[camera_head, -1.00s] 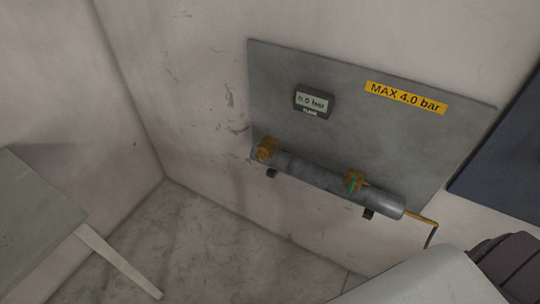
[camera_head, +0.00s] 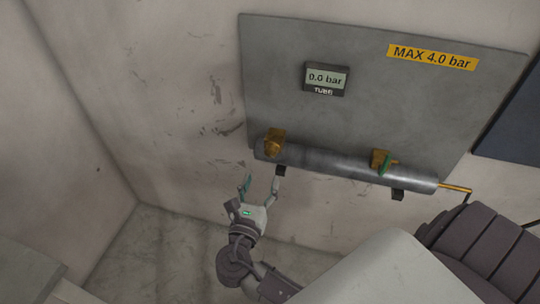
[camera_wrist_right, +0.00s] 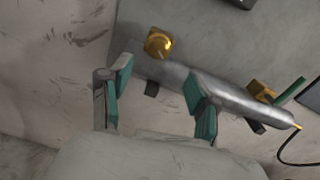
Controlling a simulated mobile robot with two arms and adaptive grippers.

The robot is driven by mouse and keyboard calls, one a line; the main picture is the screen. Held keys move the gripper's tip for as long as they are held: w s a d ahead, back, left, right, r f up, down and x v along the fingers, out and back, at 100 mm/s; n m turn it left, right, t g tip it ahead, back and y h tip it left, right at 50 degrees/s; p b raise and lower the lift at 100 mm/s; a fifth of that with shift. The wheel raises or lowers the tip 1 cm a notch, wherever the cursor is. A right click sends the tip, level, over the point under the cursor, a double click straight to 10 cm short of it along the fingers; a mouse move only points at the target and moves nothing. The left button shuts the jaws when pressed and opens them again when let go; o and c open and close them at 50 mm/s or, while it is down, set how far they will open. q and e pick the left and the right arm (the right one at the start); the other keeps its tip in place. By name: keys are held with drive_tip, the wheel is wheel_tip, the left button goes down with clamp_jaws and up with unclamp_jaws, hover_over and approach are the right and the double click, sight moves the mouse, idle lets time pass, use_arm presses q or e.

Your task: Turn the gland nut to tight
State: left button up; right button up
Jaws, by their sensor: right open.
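A brass fitting (camera_head: 274,141), which looks like the gland nut, sits at the left end of a grey horizontal tube (camera_head: 335,167) on a wall panel. It also shows in the right wrist view (camera_wrist_right: 158,43) beyond the fingers. My right gripper (camera_head: 261,184) is open and empty, just below and left of the fitting, and apart from it. In the right wrist view its green-padded fingers (camera_wrist_right: 158,85) are spread, with the tube behind them. My left gripper is not in view.
A brass valve with a green handle (camera_head: 384,163) is on the tube farther right. A gauge (camera_head: 325,79) reads 0.0 bar, and a yellow label (camera_head: 432,57) says MAX 4.0 bar. Black brackets hold the tube. A grey table (camera_head: 30,272) stands lower left.

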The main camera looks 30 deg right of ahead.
sight(270, 154)
drive_tip(key=x, duration=1)
drive_tip(key=shift+w+p, duration=0.1)
drive_tip(key=shift+p, duration=0.2)
drive_tip(key=c, duration=1.2)
